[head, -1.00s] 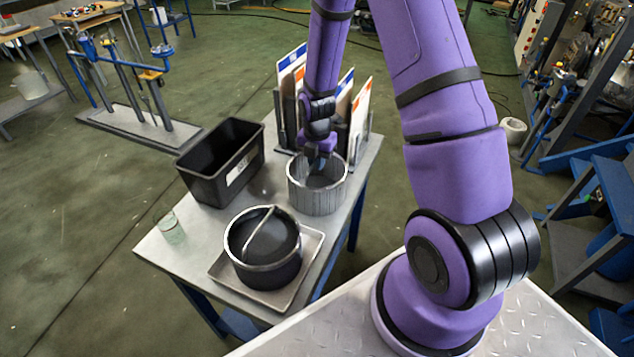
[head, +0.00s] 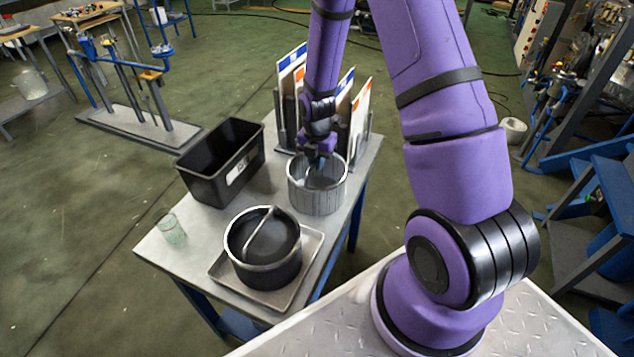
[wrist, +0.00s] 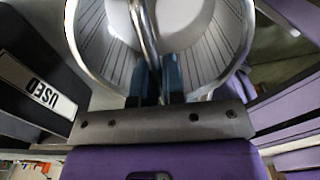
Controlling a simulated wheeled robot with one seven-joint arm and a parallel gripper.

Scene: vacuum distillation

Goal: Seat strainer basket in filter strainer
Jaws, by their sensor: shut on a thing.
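A grey metal basket (head: 316,198) with ribbed walls stands on the table below my gripper in the head view. In the wrist view the basket (wrist: 112,45) shows slotted inner walls, a pale floor and a metal bar handle (wrist: 143,30) across its mouth. My gripper (head: 321,162) reaches down into the basket's mouth. In the wrist view its blue fingers (wrist: 158,78) are shut on the bar handle. A dark round vessel (head: 264,262) with a bright rim and a bar across it sits in a shallow tray; I cannot tell surely whether it is the filter strainer.
The shallow metal tray (head: 221,273) lies at the table's near end. A black bin (head: 205,178), labelled USED (wrist: 40,93) in the wrist view, stands left of the basket. A glass beaker (head: 172,230) stands at the left edge. Upright boards (head: 359,115) stand close behind the basket.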

